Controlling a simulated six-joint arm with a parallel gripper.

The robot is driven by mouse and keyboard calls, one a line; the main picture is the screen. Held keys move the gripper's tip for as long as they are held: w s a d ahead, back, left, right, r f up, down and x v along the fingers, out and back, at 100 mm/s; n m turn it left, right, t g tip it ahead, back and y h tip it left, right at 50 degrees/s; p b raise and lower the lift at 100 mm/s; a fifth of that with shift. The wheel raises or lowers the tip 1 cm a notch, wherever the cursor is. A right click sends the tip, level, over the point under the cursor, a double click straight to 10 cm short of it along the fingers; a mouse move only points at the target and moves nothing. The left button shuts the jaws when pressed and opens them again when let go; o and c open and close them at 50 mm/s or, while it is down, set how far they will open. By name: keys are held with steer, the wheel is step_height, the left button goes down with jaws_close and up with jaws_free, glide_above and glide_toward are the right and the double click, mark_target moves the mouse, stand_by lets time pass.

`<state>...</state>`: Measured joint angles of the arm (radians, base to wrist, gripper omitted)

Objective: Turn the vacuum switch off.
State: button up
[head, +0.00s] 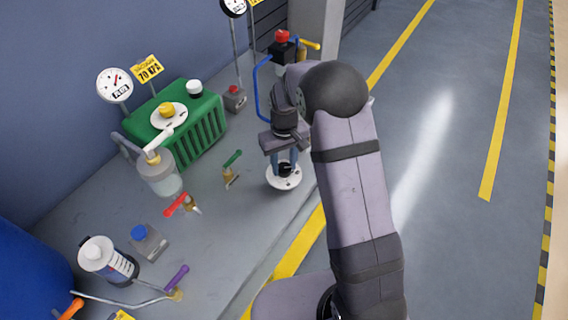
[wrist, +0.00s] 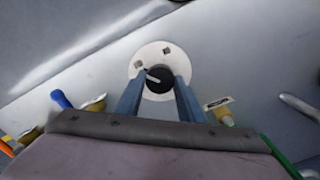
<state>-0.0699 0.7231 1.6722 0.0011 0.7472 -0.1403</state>
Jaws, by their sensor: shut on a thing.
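The switch is a black round knob (wrist: 158,79) with a white pointer line, on a round white plate (wrist: 148,56) with two small square marks. In the wrist view the pointer slants toward the upper left. My gripper (wrist: 160,88) has its two blue fingers on either side of the knob and is shut on it. In the head view my gripper (head: 284,163) points down over the white plate (head: 284,184) near the bench's front edge. The knob is largely hidden there by the fingers. I cannot read any marking on the plate.
A green-handled valve (head: 232,159) stands just left of the plate, with a red-handled valve (head: 183,204) farther left. A green ribbed box (head: 204,130) sits behind. A blue hose (head: 262,88) and a red-topped black fitting (head: 283,50) stand at the back.

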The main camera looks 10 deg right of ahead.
mark_target(284, 167)
steer(key=shift+w+r, duration=0.1)
steer(key=o, duration=1)
steer(key=shift+o, duration=0.2)
steer(key=shift+r+b, duration=1.15)
steer(key=shift+r, duration=2.5)
